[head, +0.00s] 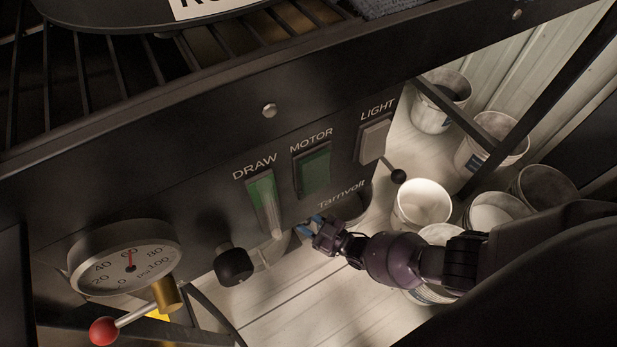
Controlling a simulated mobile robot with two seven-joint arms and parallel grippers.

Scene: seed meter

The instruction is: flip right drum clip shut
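My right arm comes in from the right, and its gripper (318,231) is at the lower edge of the dark control panel (215,160), below the "Tarnvolt" lettering. A small blue piece shows at the gripper's tip; I cannot tell whether it is part of the gripper or something it touches. The fingers are too small and dark to show whether they are open or shut. I cannot make out the right drum clip; it may be hidden behind the panel or the gripper. My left gripper is not in view.
The panel carries DRAW (263,203), MOTOR (313,170) and LIGHT (374,140) switches. A black knob (233,266), a pressure gauge (125,257) and a red-balled lever (104,331) are at lower left. Several white buckets (421,204) stand on the floor at right.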

